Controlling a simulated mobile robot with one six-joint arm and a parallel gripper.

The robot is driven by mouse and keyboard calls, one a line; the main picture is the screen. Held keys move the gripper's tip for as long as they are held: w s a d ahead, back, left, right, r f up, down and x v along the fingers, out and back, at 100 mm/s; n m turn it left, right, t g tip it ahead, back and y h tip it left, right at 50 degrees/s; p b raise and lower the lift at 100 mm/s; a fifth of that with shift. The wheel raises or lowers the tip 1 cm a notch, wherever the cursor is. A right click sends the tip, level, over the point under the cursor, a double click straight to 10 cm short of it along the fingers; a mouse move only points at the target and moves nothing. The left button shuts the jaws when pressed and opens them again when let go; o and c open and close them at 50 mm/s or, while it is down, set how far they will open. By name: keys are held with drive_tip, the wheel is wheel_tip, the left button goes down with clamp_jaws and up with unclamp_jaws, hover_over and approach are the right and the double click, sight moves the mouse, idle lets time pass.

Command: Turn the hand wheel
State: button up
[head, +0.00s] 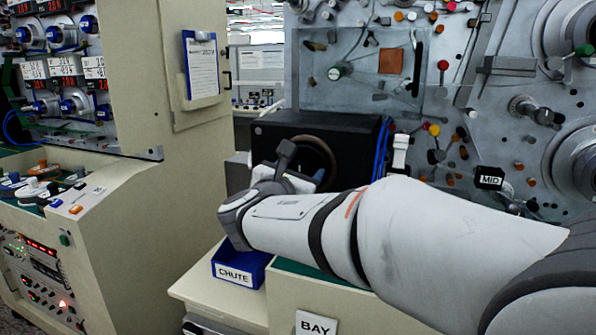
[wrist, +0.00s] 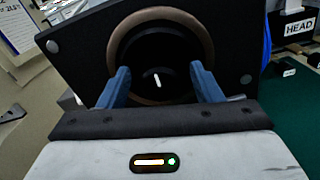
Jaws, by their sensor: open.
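The hand wheel (wrist: 110,57) is a brown ring around a dark hub with a white mark, set in the face of a black box. In the wrist view my gripper (wrist: 158,75) is open, its two blue fingers apart in front of the wheel, one to each side of the hub. I cannot tell whether the fingers touch the wheel. In the head view the wheel (head: 329,152) shows only in part on the black box (head: 353,135). My gripper (head: 287,150) is in front of it there, and my arm hides the lower part.
A blue bin labelled CHUTE (head: 243,268) stands below my wrist on the cream bench (head: 205,290). A panel with knobs and spindles (head: 455,60) rises behind the box. A cabinet with a clipboard (head: 201,70) stands at left. In the wrist view a HEAD label (wrist: 298,28) is at right.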

drive_tip(key=shift+c, duration=0.2)
drive_tip(key=c, duration=1)
drive_tip(key=shift+o, duration=0.2)
drive_tip(key=shift+f+b, duration=0.15)
drive_tip(key=shift+b, duration=0.45)
